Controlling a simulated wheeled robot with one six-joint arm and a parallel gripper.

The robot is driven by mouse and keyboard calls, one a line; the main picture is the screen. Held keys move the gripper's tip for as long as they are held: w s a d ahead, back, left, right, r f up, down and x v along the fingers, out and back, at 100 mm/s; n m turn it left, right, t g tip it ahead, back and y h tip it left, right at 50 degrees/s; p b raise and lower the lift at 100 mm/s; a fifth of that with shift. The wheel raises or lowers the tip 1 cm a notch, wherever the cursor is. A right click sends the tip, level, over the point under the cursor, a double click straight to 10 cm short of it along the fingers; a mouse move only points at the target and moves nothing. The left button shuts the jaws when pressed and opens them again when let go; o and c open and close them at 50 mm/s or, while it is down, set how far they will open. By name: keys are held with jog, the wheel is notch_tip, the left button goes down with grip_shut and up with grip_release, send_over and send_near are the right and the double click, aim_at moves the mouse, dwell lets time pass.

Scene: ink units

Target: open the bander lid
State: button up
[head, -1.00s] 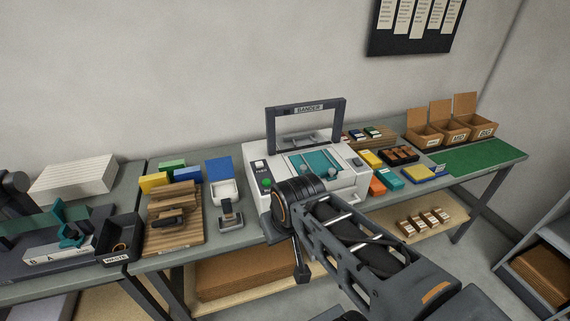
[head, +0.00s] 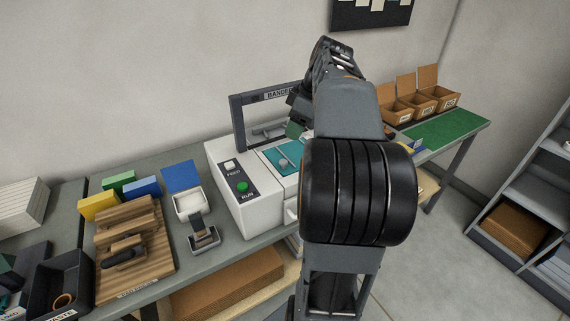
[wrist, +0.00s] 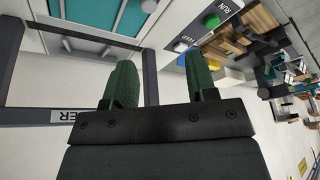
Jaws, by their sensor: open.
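The bander (head: 226,214) is a white machine with a teal top plate, on the grey bench. Its lid (head: 238,128), a dark open frame labelled BANDER, stands upright over the machine's back. My gripper (head: 296,128) is beside the lid's right side, partly hidden by my arm. In the wrist view, my gripper (wrist: 161,82) shows two green-padded fingers spread apart with nothing clasped. One post of the lid (wrist: 151,78) appears between the fingers in the picture; whether it lies at their depth I cannot tell. The lid's labelled bar is at the left.
The green RUN button (head: 242,187) is on the bander's left panel. A blue-lidded white box (head: 183,180) and a wooden rack (head: 135,250) stand left of it. Open cardboard boxes (head: 420,98) and a green mat (head: 446,131) are at right. My arm hides the bander's right side.

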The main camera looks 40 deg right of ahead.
aim_at(284, 161)
jog(key=shift+n, duration=0.3)
jog(key=x, duration=0.4)
jog(key=d+x, duration=0.1)
jog(key=x, duration=0.3)
jog(key=d+x, duration=0.1)
jog(key=x, duration=0.4)
jog(key=shift+f, duration=0.2)
grip_shut()
